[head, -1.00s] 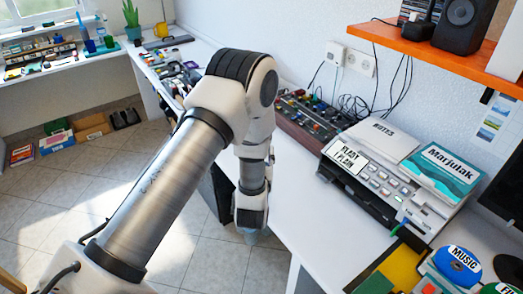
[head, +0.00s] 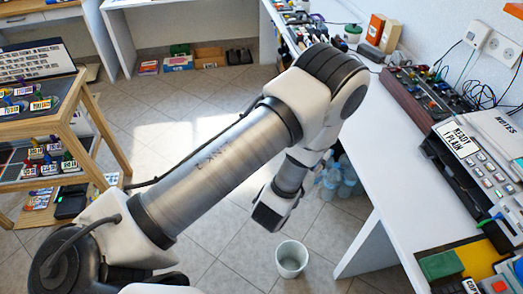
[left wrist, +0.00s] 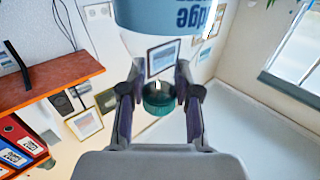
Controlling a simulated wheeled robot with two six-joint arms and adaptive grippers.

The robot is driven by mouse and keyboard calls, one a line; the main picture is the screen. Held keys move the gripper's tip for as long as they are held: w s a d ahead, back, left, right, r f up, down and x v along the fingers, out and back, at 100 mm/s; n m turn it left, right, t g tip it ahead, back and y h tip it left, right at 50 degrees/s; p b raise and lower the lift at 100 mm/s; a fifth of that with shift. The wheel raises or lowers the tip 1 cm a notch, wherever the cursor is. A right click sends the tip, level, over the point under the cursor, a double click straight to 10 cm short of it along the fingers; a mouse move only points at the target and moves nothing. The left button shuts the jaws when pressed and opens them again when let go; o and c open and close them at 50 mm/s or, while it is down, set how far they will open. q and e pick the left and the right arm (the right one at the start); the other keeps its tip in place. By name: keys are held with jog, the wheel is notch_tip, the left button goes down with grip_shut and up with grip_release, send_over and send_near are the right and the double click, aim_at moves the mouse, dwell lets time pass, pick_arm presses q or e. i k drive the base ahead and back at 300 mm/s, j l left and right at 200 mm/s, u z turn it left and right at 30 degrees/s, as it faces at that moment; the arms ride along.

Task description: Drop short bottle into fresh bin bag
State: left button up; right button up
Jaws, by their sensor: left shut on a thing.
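My left arm reaches across the head view, its hand (head: 272,208) pointing down over the floor; the fingers are not clear there. In the left wrist view the fingers of my left gripper (left wrist: 160,92) are closed in on a bottle. Its ribbed teal part (left wrist: 160,103) shows between them, and a blue labelled part (left wrist: 165,15) with upside-down lettering is cut off at the top. A small pale open bin (head: 292,272) stands on the tiled floor, just below and right of the hand in the head view. My right gripper is not in view.
Several clear bluish bottles (head: 338,180) stand on the floor behind the hand, beside the white table (head: 385,190). A wooden rack (head: 98,150) with small labelled items stands at the left. The tiled floor between is mostly clear.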

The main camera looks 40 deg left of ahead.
aim_at(285, 266)
jog(key=k+u, duration=0.55)
jog(key=i+j, duration=0.1)
jog(key=j, duration=0.25)
jog(key=i+j, duration=0.1)
jog(key=j, duration=0.25)
jog(key=i+j+z, duration=0.1)
jog(key=j+z, duration=0.15)
jog(key=z, duration=0.2)
jog(key=i+j+z, duration=0.1)
jog(key=j+z, duration=0.2)
jog(key=z, duration=0.15)
jog(key=j+z, duration=0.3)
jog(key=z, duration=0.15)
